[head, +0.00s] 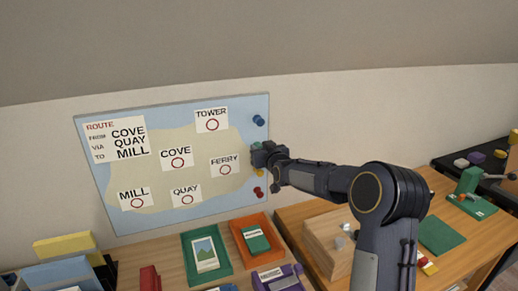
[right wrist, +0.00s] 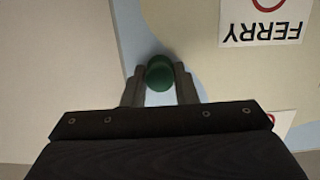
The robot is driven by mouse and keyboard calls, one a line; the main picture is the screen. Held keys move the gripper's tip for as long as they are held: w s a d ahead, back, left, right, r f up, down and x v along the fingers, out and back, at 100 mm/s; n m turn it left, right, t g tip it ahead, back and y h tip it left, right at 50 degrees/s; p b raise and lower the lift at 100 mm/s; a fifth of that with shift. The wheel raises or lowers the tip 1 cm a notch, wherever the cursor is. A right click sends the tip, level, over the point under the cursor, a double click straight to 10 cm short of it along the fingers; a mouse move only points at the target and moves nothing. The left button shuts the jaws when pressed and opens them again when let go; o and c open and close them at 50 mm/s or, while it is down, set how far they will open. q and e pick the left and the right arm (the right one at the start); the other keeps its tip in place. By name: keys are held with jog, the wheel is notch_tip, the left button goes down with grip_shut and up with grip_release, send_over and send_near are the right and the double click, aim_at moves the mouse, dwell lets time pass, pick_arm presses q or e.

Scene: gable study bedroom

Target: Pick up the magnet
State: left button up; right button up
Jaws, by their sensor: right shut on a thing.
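My right gripper (head: 258,156) reaches to the right edge of the map board (head: 172,98) on the wall. In the right wrist view its two fingers (right wrist: 160,85) are shut on a round green magnet (right wrist: 160,72), which sits against the light blue part of the board. In the head view the gripper mostly hides this magnet. A blue magnet (head: 259,121) is above the gripper on the same edge. A yellow magnet (head: 260,173) and a red magnet (head: 258,192) are below it. My left gripper is not in view.
The board carries the cards TOWER, COVE, FERRY, QUAY and MILL and a ROUTE card (head: 116,140). Below are a green tray (head: 188,240), an orange tray (head: 238,258) and a wooden box (head: 318,232) on desks. Board surface left of the gripper is open.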

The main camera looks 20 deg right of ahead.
jog(key=s+r+b, duration=0.3)
jog(key=s+r, duration=0.5)
jog(key=s, duration=0.6)
jog(key=shift+a, duration=0.4)
jog(key=shift+s+a+b, duration=0.15)
jog(key=shift+s+b, duration=0.6)
jog(key=shift+s, duration=1.25)
jog(key=shift+w, duration=0.1)
